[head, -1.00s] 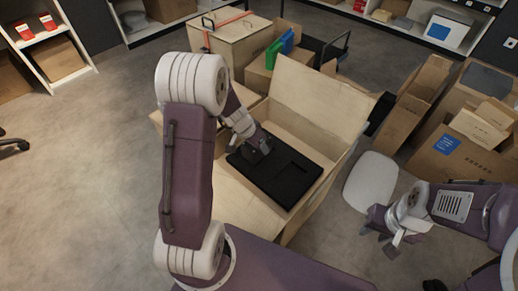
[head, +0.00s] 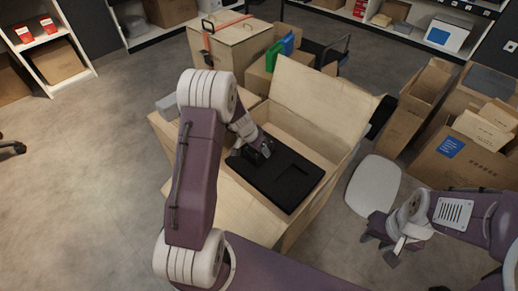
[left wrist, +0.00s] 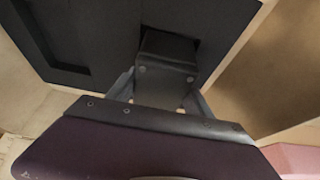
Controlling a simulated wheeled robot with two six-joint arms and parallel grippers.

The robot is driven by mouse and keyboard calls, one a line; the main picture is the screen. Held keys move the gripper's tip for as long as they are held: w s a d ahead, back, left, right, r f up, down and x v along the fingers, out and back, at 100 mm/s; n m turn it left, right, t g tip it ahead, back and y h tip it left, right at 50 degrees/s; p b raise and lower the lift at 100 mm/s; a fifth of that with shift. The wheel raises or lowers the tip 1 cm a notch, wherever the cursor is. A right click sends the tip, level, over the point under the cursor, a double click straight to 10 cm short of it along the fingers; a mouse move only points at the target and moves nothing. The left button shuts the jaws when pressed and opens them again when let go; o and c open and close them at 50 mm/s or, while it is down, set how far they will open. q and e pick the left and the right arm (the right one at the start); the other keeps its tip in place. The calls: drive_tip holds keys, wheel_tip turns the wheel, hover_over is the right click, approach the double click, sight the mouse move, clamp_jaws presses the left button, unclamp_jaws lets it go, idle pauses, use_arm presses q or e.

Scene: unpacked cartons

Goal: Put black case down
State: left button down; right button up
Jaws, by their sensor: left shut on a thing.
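The black case (head: 288,180) is a flat dark slab with a recessed panel on its top. It is at the opening of a large open carton (head: 345,125); I cannot tell whether it rests on anything inside. My left gripper (head: 262,152) is shut on the case at its left end. In the left wrist view the case (left wrist: 75,35) fills the upper left, and the left gripper (left wrist: 165,65) meets it; the fingertips are partly hidden. My right gripper (head: 388,252) is away from the case at the lower right, beside a pale seat. Its finger gap is unclear.
The pale rounded seat (head: 373,184) stands right of the carton. More open cartons (head: 455,145) stand at the right. A box with green and blue items (head: 275,55) is behind the carton. Shelves line the back.

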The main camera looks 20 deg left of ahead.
use_arm(q)
drive_tip(key=shift+f+b, duration=0.4)
drive_tip(key=shift+c, duration=2.1)
unclamp_jaws()
